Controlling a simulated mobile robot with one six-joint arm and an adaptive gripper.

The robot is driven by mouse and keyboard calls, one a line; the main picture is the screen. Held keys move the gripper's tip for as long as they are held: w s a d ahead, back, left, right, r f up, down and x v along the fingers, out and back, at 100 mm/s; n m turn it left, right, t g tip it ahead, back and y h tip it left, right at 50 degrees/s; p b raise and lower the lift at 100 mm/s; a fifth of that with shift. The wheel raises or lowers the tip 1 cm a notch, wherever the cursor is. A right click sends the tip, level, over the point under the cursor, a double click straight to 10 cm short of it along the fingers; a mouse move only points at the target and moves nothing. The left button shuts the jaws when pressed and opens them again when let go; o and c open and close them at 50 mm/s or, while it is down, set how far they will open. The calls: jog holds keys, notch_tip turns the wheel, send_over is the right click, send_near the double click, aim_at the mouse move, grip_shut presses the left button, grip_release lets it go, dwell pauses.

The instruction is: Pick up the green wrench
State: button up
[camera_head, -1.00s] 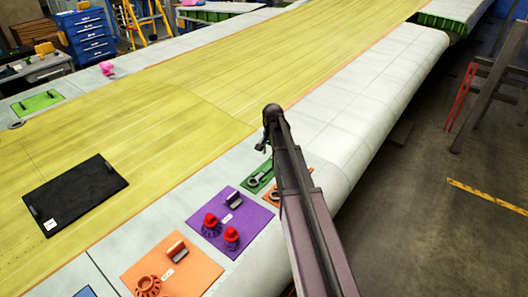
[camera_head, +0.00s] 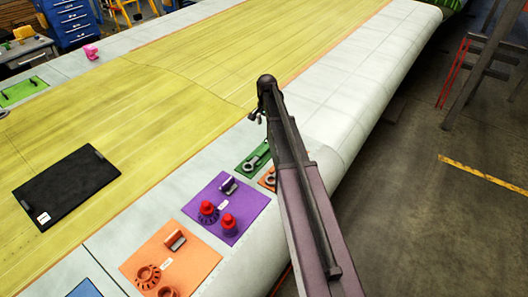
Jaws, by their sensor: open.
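A green mat (camera_head: 248,164) lies on the pale wing edge, left of my arm, with a wrench-shaped tool (camera_head: 259,157) on it. The tool looks greyish, with a ring at its lower left end; I cannot make out a green colour. My arm stands in front of the mat's right side. My gripper (camera_head: 255,116) hangs small and dark at the arm's far end, above the wing and apart from the tool in the picture. It is open and holds nothing visible.
A purple mat (camera_head: 245,211) with red parts and an orange mat (camera_head: 199,269) lie nearer on the wing. Another orange mat (camera_head: 265,179) is partly behind my arm. A black mat (camera_head: 65,187) lies on the yellow panel. Open floor (camera_head: 420,220) is at right.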

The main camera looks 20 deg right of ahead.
jog(key=b, duration=0.8)
send_over(265, 148)
jog(key=shift+d+f, duration=0.15)
jog(key=shift+f, duration=1.85)
jog(key=shift+d+f, duration=0.1)
jog(key=shift+f, duration=1.85)
jog(key=shift+p, duration=0.3)
jog(key=shift+a+f+b, duration=0.2)
jog(key=shift+f+b, duration=2.4)
jog(key=shift+b, duration=0.05)
grip_shut()
